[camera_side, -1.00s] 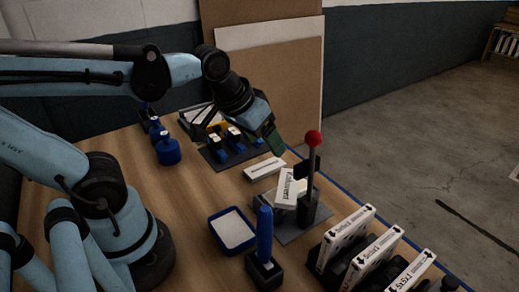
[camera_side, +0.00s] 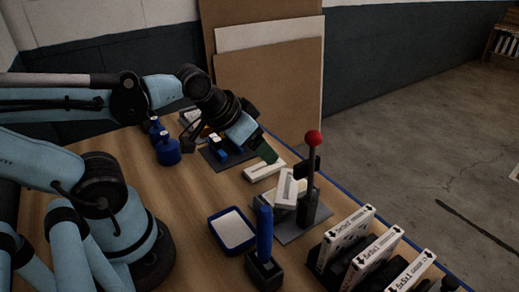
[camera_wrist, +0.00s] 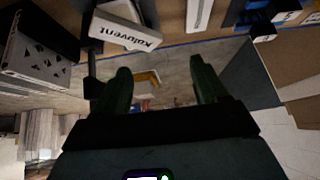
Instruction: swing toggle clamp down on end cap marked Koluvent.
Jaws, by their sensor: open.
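The toggle clamp stands on a grey plate in the side view, with its red-knobbed handle (camera_side: 313,138) upright. A white end cap (camera_side: 286,188) sits tilted against the clamp's left side. In the wrist view, the end cap (camera_wrist: 125,30) shows the name Koluvent at the upper left. My gripper (camera_side: 266,153) is open and empty, above and to the left of the clamp, near a flat white box. In the wrist view, my gripper's green fingers (camera_wrist: 161,86) are apart with nothing between them. Contact between clamp and cap cannot be made out.
A flat white box (camera_side: 264,169) lies behind the cap. A blue tray (camera_side: 216,237) and a blue upright handle in a black block (camera_side: 264,267) stand in front. Several labelled white boxes fill a black rack (camera_side: 330,262) at right. A blue bottle (camera_side: 168,151) stands at back left.

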